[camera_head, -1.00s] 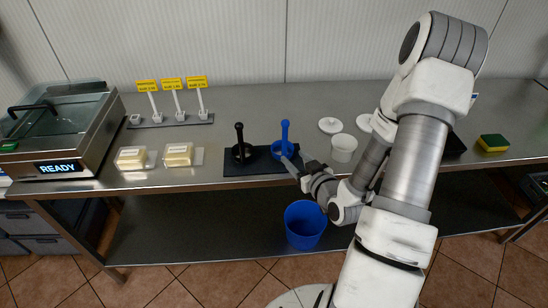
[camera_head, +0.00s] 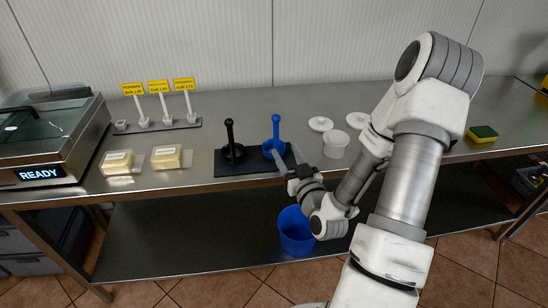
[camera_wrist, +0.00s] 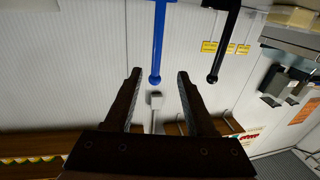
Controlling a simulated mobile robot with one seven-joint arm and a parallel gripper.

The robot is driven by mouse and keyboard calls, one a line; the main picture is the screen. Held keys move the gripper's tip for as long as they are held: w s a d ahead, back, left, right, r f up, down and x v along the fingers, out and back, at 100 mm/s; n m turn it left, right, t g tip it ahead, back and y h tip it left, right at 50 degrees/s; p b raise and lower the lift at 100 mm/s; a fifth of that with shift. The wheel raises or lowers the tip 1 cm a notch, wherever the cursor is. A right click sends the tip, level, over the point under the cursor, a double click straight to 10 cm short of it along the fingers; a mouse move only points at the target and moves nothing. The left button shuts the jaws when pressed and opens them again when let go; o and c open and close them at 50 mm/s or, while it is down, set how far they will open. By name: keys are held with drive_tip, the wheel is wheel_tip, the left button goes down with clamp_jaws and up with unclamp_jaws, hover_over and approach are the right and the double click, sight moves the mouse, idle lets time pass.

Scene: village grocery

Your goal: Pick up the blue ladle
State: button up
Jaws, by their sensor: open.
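The blue ladle (camera_head: 276,130) stands with its handle upright and its round bowl low on a dark mat (camera_head: 228,169) on the steel counter. In the wrist view its blue handle (camera_wrist: 158,40) hangs from the top edge, with its rounded end near the gap between the fingertips. My gripper (camera_head: 284,160) is open and empty, just in front of the ladle and low by the mat. The wrist view shows both dark fingers of my gripper (camera_wrist: 158,75) apart. Contact with the ladle cannot be made out.
A black ladle (camera_head: 230,133) stands just left of the blue one. A white tub (camera_head: 336,145) and white lids (camera_head: 320,124) are to the right. Butter packs (camera_head: 166,157) and price signs (camera_head: 158,87) stand left. A blue bucket (camera_head: 295,232) is below the counter.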

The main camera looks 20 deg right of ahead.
sight(277, 131)
drive_tip(key=b, duration=0.3)
drive_tip(key=shift+w+f, duration=0.25)
drive_tip(key=shift+w, duration=0.1)
drive_tip(key=w, duration=0.4)
drive_tip(key=w+d+r, duration=0.1)
drive_tip(key=w, duration=0.6)
drive_tip(key=shift+w+d+r, duration=0.3)
drive_tip(key=shift+r, duration=0.05)
drive_tip(key=shift+w, duration=0.45)
clamp_jaws()
